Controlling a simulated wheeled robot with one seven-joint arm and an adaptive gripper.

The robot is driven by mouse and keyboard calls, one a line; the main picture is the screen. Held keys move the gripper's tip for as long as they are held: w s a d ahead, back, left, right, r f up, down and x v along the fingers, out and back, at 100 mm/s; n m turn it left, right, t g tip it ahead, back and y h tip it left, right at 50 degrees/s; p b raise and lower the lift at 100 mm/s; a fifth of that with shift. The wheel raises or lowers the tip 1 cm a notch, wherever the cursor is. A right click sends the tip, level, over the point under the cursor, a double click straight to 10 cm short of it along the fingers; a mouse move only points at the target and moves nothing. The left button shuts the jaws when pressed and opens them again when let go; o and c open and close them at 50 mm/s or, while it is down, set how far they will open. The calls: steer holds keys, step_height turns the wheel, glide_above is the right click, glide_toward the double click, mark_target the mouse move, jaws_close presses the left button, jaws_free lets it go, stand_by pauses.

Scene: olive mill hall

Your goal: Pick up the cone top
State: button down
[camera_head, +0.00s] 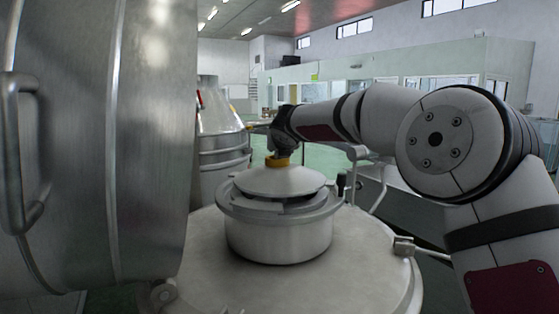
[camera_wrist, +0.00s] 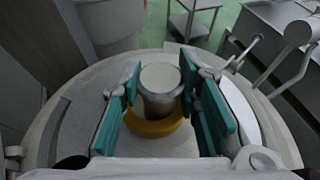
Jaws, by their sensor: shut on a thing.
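The cone top (camera_head: 285,182) is a pale, shallow cone with a yellow ring at its peak. It is over a short round metal neck (camera_head: 280,235) on a large round lid. A dark gap shows under its rim; I cannot tell whether it rests there or hangs just above. My gripper (camera_head: 279,157) is above its peak, mostly dark and small in the head view. In the wrist view, my gripper (camera_wrist: 163,88) has teal pads on both sides of the cone top's round metal knob (camera_wrist: 160,80), shut on it. The yellow ring (camera_wrist: 155,126) shows below the knob.
A big steel drum (camera_head: 145,140) with a handle fills the left. Another metal vessel (camera_head: 222,145) stands behind the neck. The wide round lid (camera_head: 355,270) has clamps at its edge. A small metal table (camera_wrist: 195,12) stands beyond, on green floor.

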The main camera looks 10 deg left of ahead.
step_height(320, 180, up, 15)
steer(key=b, duration=0.3)
steer(key=shift+s, duration=0.15)
